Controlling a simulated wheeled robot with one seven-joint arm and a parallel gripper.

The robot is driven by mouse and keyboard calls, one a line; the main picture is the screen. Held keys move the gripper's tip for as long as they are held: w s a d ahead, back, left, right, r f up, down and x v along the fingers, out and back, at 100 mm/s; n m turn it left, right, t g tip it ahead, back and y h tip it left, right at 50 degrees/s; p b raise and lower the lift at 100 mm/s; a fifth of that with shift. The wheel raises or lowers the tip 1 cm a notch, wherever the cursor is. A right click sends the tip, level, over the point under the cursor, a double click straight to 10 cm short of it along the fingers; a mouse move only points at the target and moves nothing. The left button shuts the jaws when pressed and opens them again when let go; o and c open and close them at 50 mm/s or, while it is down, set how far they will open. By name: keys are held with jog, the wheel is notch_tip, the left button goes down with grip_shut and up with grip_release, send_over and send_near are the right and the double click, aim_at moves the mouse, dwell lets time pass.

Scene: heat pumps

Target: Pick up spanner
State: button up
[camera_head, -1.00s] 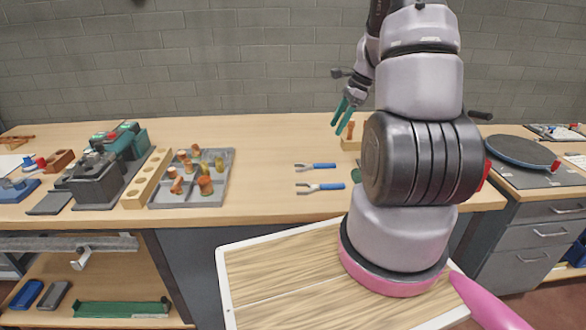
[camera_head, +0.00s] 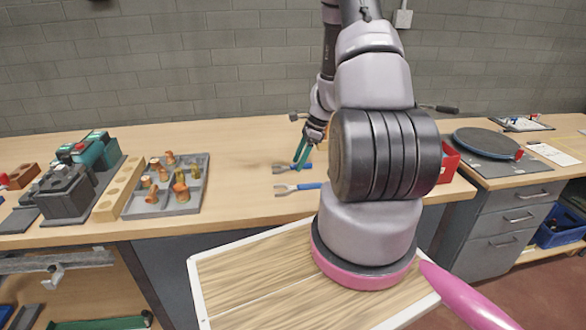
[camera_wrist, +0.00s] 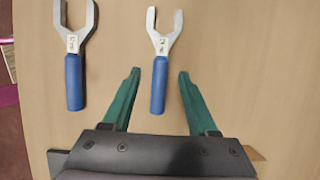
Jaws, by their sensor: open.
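Two spanners with silver open-ended heads and blue handles lie on the wooden workbench. In the head view one spanner (camera_head: 283,170) is farther back and the other spanner (camera_head: 296,188) lies nearer the front edge. In the wrist view one spanner (camera_wrist: 160,60) lies near the middle, its handle's lower end between my fingertips as seen from above. The other spanner (camera_wrist: 74,60) lies to the left, outside the fingers. My gripper (camera_wrist: 159,72) has green fingers, spread apart and empty. It also shows in the head view (camera_head: 302,165), pointing down near the farther spanner.
The workbench (camera_head: 240,160) is clear around the spanners. A grey tray (camera_head: 195,203) with several orange and brown pieces stands to the left, beside a wooden block with holes (camera_head: 113,196). A red bin (camera_head: 449,160) and a dark round plate (camera_head: 487,142) are to the right.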

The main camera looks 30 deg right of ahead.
jog(key=shift+f, duration=0.25)
jog(key=shift+f, duration=0.15)
grip_shut()
jog(key=shift+a, duration=0.1)
dwell(1.4)
